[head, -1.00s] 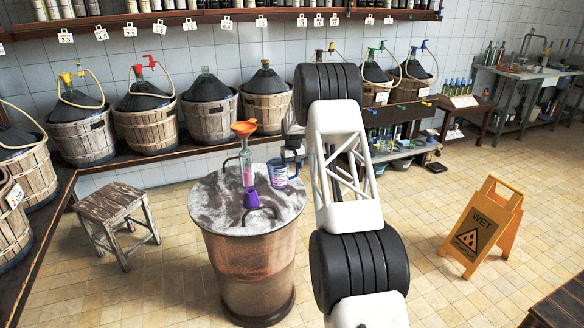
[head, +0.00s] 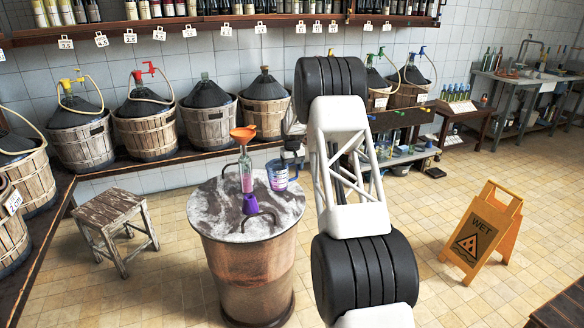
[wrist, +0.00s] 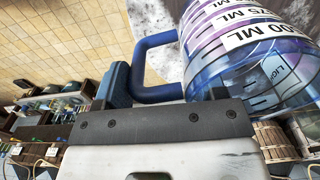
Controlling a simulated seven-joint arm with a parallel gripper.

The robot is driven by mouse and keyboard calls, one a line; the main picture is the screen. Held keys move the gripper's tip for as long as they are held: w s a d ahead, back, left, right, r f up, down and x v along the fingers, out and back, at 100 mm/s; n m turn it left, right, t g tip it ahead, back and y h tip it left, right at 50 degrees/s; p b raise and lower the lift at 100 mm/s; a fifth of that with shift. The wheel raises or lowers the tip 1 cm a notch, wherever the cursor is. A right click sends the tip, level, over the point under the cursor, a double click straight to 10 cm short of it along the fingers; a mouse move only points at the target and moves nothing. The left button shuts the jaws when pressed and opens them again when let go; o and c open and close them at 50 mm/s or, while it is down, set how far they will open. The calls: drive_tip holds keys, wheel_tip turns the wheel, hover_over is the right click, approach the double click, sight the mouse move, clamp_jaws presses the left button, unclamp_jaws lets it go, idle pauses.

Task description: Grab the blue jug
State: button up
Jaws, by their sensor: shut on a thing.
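The blue jug (head: 277,177) is see-through, with white measuring bands and a blue handle, at the right side of the drum's top. It fills the upper right of the wrist view (wrist: 235,60), close up. My gripper (wrist: 160,95) is shut on its handle (wrist: 152,92); the finger on the left shows clearly, the other is partly hidden by the jug. In the head view my gripper (head: 292,158) is small and dark beside the jug. I cannot tell whether the jug's base touches the drum top.
The drum (head: 245,265) also bears a bottle (head: 246,172) with an orange funnel (head: 243,134) and a purple piece (head: 250,204), left of the jug. A stool (head: 112,210) stands left and a yellow wet-floor sign (head: 480,235) right. Demijohn baskets (head: 150,130) line the wall.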

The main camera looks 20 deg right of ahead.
drive_tip(key=s+a+r, duration=0.1)
drive_tip(key=s+a, duration=0.2)
drive_tip(key=s, duration=1)
drive_tip(key=shift+a+r, duration=0.15)
drive_tip(key=shift+r, duration=0.05)
idle(0.7)
drive_tip(key=shift+s, duration=0.2)
